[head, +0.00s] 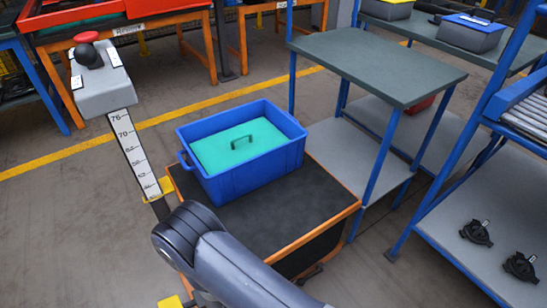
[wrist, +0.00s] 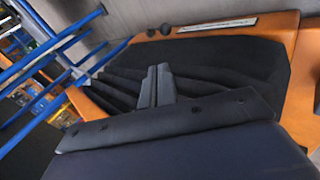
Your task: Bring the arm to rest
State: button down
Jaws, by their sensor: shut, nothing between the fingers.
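My gripper (wrist: 157,86) shows in the wrist view with its two grey fingers together and nothing between them. Behind the fingers in that view is a dark ridged surface framed in orange; I cannot tell whether the fingers touch it. In the head view my arm (head: 225,262) reaches in from the bottom edge, and the gripper itself does not show there.
A blue crate (head: 253,176) with a teal handled piece (head: 238,146) inside stands on a black, orange-edged deck (head: 318,205). A grey-topped table (head: 375,62) stands behind it. A blue-framed rack (head: 455,238) with black parts is at right. Open floor lies left.

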jog(key=w+d+r+b+x, duration=0.1)
jog(key=b+x, duration=0.4)
jog(key=x, duration=1.2)
jog(key=shift+w+d+r+b, duration=0.3)
jog(key=shift+d+r, duration=0.1)
jog(key=shift+d, duration=0.25)
jog(key=s+a+f+p+v, duration=0.15)
jog(key=p+v, duration=0.45)
jog(key=v, duration=1.2)
jog(key=b, duration=0.7)
send_over(300, 281)
jog(key=s, duration=0.2)
jog(key=f, duration=1.3)
jog(key=shift+w+d+f, duration=0.2)
jog(key=shift+w+d, duration=0.05)
jog(key=shift+d, duration=0.05)
jog(key=shift+a+f+b, duration=0.2)
jog(key=shift+f+b, duration=0.2)
jog(key=shift+f, duration=0.15)
jog(key=shift+a+f+b, duration=0.2)
jog(key=shift+f+b, duration=0.15)
jog(key=shift+f, duration=0.15)
jog(key=shift+a+f, duration=0.1)
jog(key=shift+f, duration=0.3)
